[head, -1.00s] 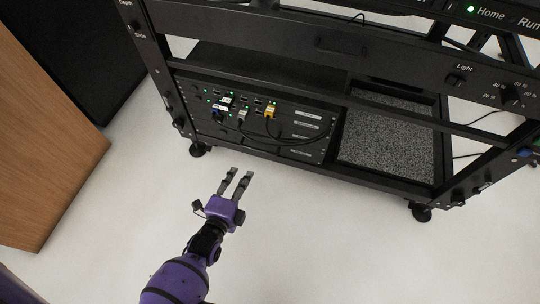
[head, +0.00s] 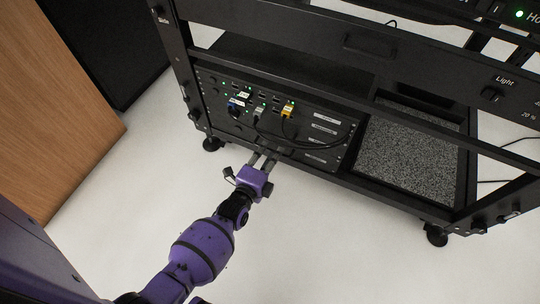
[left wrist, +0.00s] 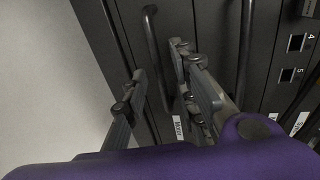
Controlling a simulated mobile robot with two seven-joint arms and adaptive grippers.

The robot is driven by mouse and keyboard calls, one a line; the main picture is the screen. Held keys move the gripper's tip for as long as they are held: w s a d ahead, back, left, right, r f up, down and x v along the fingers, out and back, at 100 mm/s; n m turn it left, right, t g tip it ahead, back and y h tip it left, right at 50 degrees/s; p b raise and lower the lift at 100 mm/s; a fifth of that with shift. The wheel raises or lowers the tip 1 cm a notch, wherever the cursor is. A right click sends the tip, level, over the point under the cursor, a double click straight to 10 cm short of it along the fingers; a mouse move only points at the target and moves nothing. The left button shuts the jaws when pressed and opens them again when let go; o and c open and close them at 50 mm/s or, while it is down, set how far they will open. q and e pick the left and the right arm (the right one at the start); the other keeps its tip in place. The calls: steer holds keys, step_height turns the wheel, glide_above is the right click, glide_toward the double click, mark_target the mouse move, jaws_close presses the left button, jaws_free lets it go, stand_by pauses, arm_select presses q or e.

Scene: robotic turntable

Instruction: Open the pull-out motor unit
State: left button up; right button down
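The motor unit (left wrist: 174,25) is a dark panel with a white label reading "Motor" (left wrist: 178,128) and a black bar handle (left wrist: 152,45), seen in the left wrist view. In the head view the motor unit (head: 298,156) appears to be the lowest front in the rack's stack. My left gripper (head: 263,159) is at this front. In the left wrist view its grey fingers (left wrist: 160,85) are apart, one on each side of the handle. Contact with the handle cannot be told. The front looks flush with the rack. My right gripper is out of view.
Cables (head: 305,143) hang across the panels above, near my left gripper. A black rack frame (head: 400,198) surrounds the units, with a grey speckled plate (head: 410,145) at right. A wooden panel (head: 55,120) stands left. The floor (head: 330,245) in front is clear.

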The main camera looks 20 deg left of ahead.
arm_select(q)
jaws_close()
steer(key=shift+s, duration=0.1)
